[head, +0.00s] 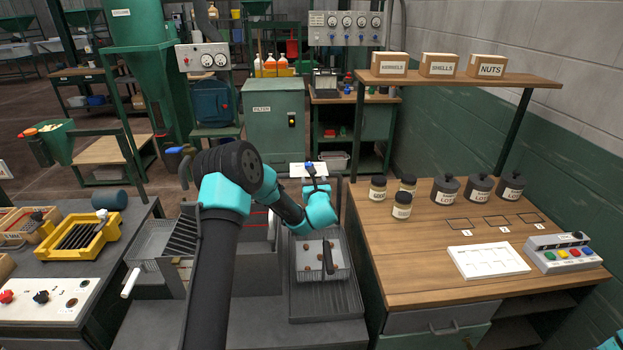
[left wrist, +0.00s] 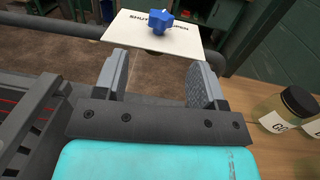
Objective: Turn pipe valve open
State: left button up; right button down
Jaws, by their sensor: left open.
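The blue valve knob (head: 309,166) sits in front of a white plate (head: 296,170) on a grey pipe, past the left gripper. In the left wrist view the knob (left wrist: 165,22) stands over the plate (left wrist: 128,30), which is lettered SHUT at left and partly hidden lettering at right. My left gripper (head: 314,179) points at the knob. In the left wrist view its two grey fingers (left wrist: 160,62) are spread apart with nothing between them; the knob is beyond the tips, apart from them. Part of my right arm shows at the lower right corner; its gripper does not show.
A metal tray with brown pieces (head: 340,272) lies below the left forearm. Jars (head: 402,205) stand on the wooden bench (head: 430,270) at right. The pipe (left wrist: 60,25) crosses in front of the left gripper.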

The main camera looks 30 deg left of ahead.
aim_at(308, 163)
pick_arm(q)
jog(key=w+d+n+g+y, duration=0.4)
jog(key=d+n+g+y, duration=0.2)
jog(key=d+g, duration=0.3)
jog(key=shift+w+r+n, duration=0.15)
jog(key=shift+w+n, duration=0.1)
jog(key=shift+n, duration=0.25)
jog(key=shift+a, duration=0.1)
jog(key=x, duration=1.7)
jog(key=shift+a, duration=0.15)
jog(key=c, duration=0.9)
